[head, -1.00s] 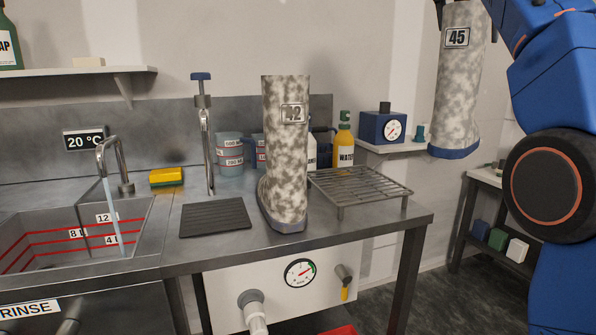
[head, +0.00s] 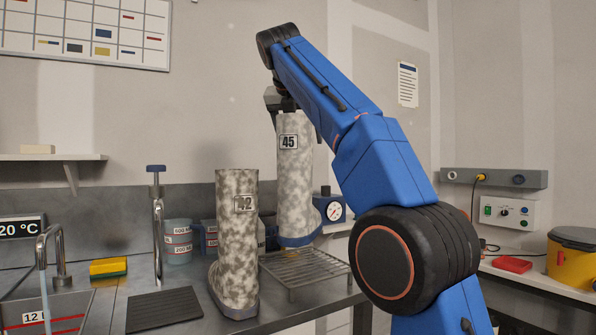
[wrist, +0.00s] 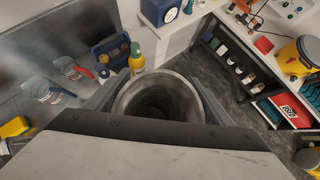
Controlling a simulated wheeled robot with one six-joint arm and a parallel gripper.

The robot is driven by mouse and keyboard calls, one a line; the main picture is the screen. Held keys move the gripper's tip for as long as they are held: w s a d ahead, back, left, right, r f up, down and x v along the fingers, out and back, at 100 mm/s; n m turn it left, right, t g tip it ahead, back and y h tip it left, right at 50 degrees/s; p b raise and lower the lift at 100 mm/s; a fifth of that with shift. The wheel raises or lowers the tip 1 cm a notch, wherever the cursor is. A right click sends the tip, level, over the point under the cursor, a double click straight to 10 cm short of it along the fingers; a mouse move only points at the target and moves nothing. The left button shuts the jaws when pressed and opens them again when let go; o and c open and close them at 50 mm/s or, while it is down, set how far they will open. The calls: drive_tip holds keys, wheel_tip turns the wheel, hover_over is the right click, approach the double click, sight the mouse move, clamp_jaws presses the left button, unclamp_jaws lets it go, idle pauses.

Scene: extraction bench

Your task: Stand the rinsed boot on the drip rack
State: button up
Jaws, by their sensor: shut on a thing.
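My gripper (head: 285,107) is shut on the upper rim of the boot marked 45 (head: 295,175), a mottled pale grey boot with a blue sole. The boot hangs upright, its sole showing just above the back part of the drip rack (head: 322,268) in the head view. I cannot tell how large the gap is. In the wrist view the boot's round open top (wrist: 160,82) sits between my fingers. A second, browner mottled boot marked 42 (head: 236,240) stands upright on the steel bench, left of the rack.
The black ribbed mat (head: 163,308), tap (head: 158,230) and yellow sponge (head: 108,268) are on the left. Measuring jugs (head: 178,242) and a blue gauge box (head: 331,207) stand behind. The wrist view shows a yellow bottle (wrist: 136,58) near the held boot. The visible rack top looks empty.

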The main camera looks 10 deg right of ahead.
sight(290, 122)
drive_tip(key=shift+d+f, duration=0.1)
drive_tip(key=shift+f, duration=4.15)
drive_tip(key=o, duration=2.1)
drive_tip(key=v, duration=1.2)
drive_tip(key=shift+s, duration=0.1)
